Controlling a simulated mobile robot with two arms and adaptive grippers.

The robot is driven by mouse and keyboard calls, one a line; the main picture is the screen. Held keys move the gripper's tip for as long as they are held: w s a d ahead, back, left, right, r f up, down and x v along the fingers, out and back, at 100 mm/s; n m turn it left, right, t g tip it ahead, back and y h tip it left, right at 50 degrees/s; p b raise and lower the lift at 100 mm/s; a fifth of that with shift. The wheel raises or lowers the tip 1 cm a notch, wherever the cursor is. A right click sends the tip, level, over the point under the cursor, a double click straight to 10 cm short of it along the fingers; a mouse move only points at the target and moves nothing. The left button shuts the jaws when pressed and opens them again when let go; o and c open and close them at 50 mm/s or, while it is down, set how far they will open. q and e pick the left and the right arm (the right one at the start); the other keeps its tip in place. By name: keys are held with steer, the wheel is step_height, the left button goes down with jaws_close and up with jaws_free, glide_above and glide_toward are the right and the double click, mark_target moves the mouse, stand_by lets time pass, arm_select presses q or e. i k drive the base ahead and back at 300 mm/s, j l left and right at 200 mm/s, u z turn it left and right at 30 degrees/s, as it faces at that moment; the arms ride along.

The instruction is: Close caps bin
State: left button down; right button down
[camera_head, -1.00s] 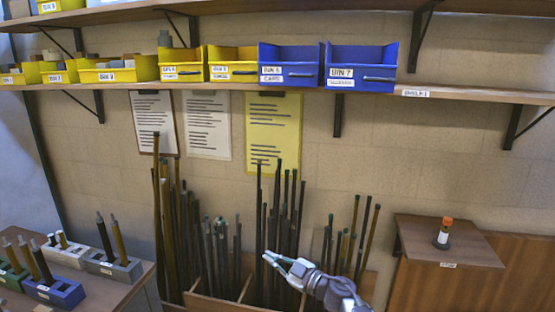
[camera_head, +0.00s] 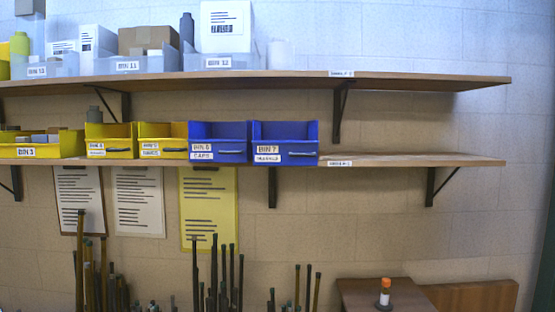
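The caps bin, a blue bin labelled "BIN 6 CAPS" (camera_head: 218,148), stands on the lower wall shelf (camera_head: 420,161). Its front carries a handle and a white label, and its inside looks dark, so I cannot tell what it holds. A second blue bin, "BIN 7" (camera_head: 285,149), stands right beside it on the right. Neither of my grippers shows in the head view now.
Yellow bins (camera_head: 110,146) stand left of the caps bin. The lower shelf is clear right of BIN 7. An upper shelf (camera_head: 420,84) holds several bins and boxes. Upright rods (camera_head: 215,280) and a small table with an orange-topped bottle (camera_head: 385,292) are below.

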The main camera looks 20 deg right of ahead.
mark_target(209, 141)
steer(key=i+j+z, duration=0.15)
steer(key=z, duration=0.25)
steer(key=i+j+z, duration=0.15)
steer(key=z, duration=0.25)
steer(key=i+j+z, duration=0.1)
steer(key=j+z, duration=0.15)
steer(key=z, duration=0.15)
steer(key=i+j+z, duration=0.1)
steer(key=j+z, duration=0.15)
steer(key=z, duration=0.15)
